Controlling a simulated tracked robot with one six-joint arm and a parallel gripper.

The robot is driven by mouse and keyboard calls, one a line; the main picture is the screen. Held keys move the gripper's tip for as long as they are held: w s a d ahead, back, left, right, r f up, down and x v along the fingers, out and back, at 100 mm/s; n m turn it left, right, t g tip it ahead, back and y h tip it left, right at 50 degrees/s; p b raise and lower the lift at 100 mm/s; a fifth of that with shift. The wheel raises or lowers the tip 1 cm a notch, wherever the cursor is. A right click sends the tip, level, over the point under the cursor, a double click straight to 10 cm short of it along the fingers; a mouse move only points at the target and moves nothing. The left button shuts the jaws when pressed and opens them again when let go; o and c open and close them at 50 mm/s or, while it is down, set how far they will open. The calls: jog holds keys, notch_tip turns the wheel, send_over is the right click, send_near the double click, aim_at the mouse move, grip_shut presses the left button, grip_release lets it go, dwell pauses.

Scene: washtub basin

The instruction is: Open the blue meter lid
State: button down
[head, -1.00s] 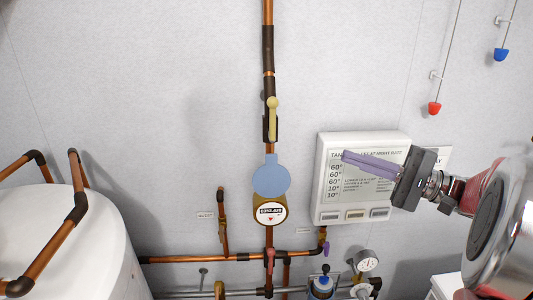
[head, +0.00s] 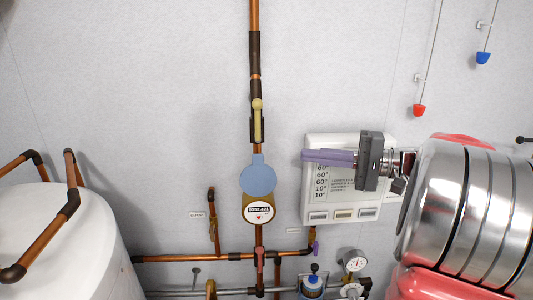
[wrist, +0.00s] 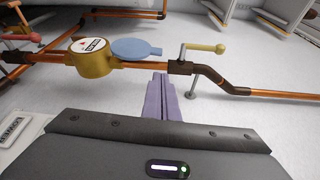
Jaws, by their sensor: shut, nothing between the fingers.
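The blue meter lid (head: 258,178) stands raised above the brass water meter (head: 259,209) on the vertical copper pipe. The meter's white dial face (head: 260,212) shows below it, uncovered. In the wrist view the blue lid (wrist: 136,49) sticks out from the side of the meter (wrist: 90,58), toward the yellow-handled valve (wrist: 205,48). My gripper (head: 304,157) has purple fingers, shut and empty, pointing left, to the right of the lid and apart from it in the head view. The fingers (wrist: 161,78) also show in the wrist view, tips near the pipe.
A white panel with printed text (head: 318,205) is on the wall behind my gripper. A white tank (head: 60,245) stands at the left. Other pipes, a pressure gauge (head: 355,261) and a blue-topped fitting (head: 312,282) are below. Red (head: 418,110) and blue (head: 483,58) pulls hang at the upper right.

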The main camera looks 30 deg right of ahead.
send_over(258, 176)
jog(key=d, duration=0.4)
jog(key=shift+w+d+f, duration=0.1)
jog(key=shift+w+d, duration=0.05)
jog(key=shift+w, duration=0.05)
dwell(0.5)
